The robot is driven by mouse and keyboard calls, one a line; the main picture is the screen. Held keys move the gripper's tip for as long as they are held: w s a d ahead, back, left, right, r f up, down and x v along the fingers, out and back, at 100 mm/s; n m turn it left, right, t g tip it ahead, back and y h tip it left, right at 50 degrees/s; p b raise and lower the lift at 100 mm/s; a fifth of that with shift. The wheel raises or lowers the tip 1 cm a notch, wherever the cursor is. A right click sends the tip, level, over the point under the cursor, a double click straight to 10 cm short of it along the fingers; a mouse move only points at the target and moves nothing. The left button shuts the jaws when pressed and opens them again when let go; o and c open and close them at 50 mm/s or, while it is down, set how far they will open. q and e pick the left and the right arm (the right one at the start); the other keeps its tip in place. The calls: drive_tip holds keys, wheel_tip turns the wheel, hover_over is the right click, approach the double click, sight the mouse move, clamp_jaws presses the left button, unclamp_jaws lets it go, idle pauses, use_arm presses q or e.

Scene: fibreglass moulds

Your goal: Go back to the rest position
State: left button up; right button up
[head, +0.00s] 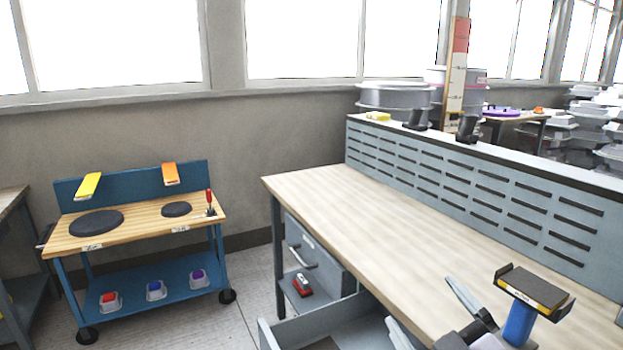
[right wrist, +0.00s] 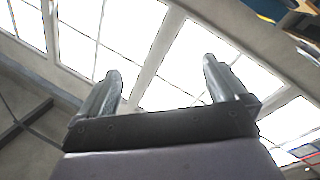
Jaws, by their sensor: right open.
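My right gripper (head: 430,312) is at the bottom of the head view, in front of the workbench. Its two fingers are spread apart with nothing between them. The right wrist view shows the same open gripper (right wrist: 162,82), with windows and wall behind its fingers. My left gripper is not in view. The workbench (head: 370,215) has a pale wooden top, largely bare, and a grey slotted back panel (head: 480,190).
A black block with a yellow edge on a blue handle (head: 520,320) shows right of the gripper. An open grey drawer (head: 310,330) juts out at the bench's front. A blue cart (head: 150,295) stands at left with several items. Floor shows between cart and bench.

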drive_tip(key=s+d+f+m+g+h, duration=0.2)
drive_tip(key=s+d+f+m+g, duration=0.15)
drive_tip(key=f, duration=0.35)
drive_tip(key=s+d+f+m+g+h, duration=0.2)
drive_tip(key=s+f+g, duration=0.2)
drive_tip(key=f, duration=0.3)
drive_tip(key=s+d+f+m+g, duration=0.1)
drive_tip(key=s+f+g, duration=0.35)
drive_tip(key=s, duration=0.35)
drive_tip(key=s+f+m+g, duration=0.1)
drive_tip(key=s+f+g, duration=0.2)
drive_tip(key=s+f, duration=0.35)
drive_tip(key=w+a+f+t+y, duration=0.2)
drive_tip(key=w+f+t, duration=0.3)
drive_tip(key=f+t, duration=0.2)
drive_tip(key=shift+a+f, duration=0.2)
drive_tip(key=shift+a, duration=0.1)
